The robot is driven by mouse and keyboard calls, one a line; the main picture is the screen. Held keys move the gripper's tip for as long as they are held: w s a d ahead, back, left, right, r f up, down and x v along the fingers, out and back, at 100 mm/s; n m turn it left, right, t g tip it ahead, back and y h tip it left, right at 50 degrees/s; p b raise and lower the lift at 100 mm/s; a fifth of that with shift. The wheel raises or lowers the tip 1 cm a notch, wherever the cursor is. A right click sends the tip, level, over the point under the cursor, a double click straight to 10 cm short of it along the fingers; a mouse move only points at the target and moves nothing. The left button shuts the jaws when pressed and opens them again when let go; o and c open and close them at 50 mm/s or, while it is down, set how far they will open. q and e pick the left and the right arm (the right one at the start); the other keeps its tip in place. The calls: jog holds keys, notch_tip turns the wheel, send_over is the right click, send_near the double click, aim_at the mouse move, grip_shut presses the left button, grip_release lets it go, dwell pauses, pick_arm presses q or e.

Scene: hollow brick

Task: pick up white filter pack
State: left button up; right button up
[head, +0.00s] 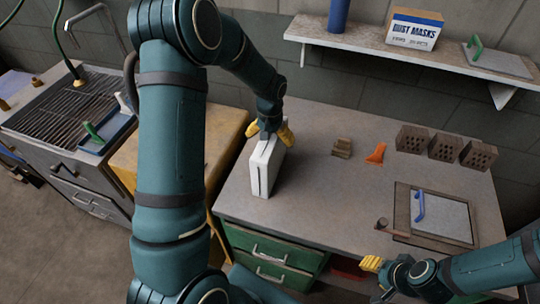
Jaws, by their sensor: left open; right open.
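The white filter pack (266,168) stands upright on the grey worktop, near its left end. My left gripper (268,131) is at the top of the pack, with yellow fingers spread to either side of its upper edge. It is open; whether a finger touches the pack cannot be told. My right gripper (372,263) is open and empty at the front edge of the worktop, at the lower right.
On the worktop (330,205) are a small brown block (342,148), an orange piece (376,154), several hollow bricks (445,146) and a framed panel with a blue handle (440,212). A shelf (350,45) above holds a dust mask box (414,29). The worktop's middle is clear.

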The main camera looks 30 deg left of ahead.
pick_arm(q)
jog(key=shift+f, duration=0.35)
jog(key=shift+c, duration=0.3)
jog(key=c, duration=1.2)
